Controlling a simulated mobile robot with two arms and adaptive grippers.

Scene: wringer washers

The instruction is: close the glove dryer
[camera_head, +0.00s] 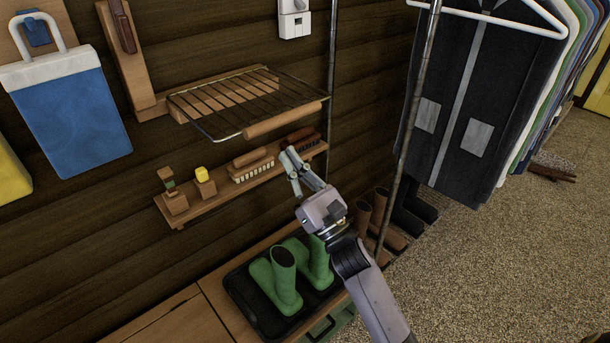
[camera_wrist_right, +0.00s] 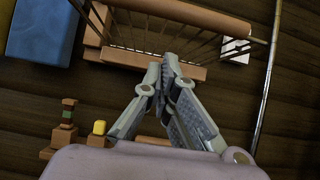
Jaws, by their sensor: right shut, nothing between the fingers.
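The glove dryer looks to be the wire rack with a wooden front bar (camera_head: 285,117) that sticks out from the plank wall, folded down to about level. In the right wrist view its wooden front bar (camera_wrist_right: 185,15) crosses the top, with the wires running back to a wooden strip. My right gripper (camera_head: 291,161) is shut and empty, below the front bar and close to the brush shelf. Its fingertips (camera_wrist_right: 166,70) point up toward the rack in the wrist view; I cannot tell whether they touch it. My left gripper is not in view.
A narrow shelf (camera_head: 215,190) with brushes and small blocks sits under the rack. Green boots (camera_head: 276,281) stand in a black tray below. A metal pole (camera_head: 409,130) and hanging clothes (camera_head: 470,90) are to the right. A blue bag (camera_head: 72,112) hangs left.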

